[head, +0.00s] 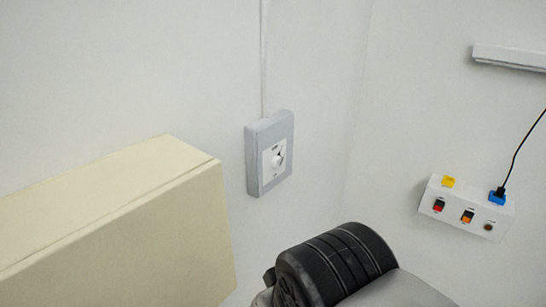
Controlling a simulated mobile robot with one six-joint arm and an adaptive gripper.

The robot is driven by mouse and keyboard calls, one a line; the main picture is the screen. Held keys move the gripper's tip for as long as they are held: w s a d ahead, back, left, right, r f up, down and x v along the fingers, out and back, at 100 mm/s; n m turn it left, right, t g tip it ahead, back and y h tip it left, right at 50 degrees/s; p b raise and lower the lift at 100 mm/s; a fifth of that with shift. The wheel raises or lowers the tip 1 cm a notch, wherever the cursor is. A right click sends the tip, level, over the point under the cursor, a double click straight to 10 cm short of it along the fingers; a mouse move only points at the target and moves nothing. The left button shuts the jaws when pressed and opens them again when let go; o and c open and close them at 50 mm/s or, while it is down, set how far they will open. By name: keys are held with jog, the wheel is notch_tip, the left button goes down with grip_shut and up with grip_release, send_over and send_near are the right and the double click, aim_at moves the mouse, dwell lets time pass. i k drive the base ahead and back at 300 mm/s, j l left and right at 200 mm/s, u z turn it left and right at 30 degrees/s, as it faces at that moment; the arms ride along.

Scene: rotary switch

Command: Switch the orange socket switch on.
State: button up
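A white socket box (430,207) is fixed to the right wall in the head view. The orange switch (467,216) is on its front face, between a red switch (438,205) and a small dark round part (488,227). Whether the orange switch is on or off is too small to tell. My gripper is not in view. A dark, rounded part of my own arm shows at the bottom middle, to the left of and below the box, apart from it in the picture.
A yellow part (448,181) and a blue plug (498,196) with a black cable (520,150) sit on the box's top. A grey rotary switch (272,155) is on the left wall. A cream cabinet (150,235) fills the lower left. A grey rail (510,57) is above right.

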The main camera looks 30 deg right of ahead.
aim_at(466, 217)
jog(key=z, duration=2.35)
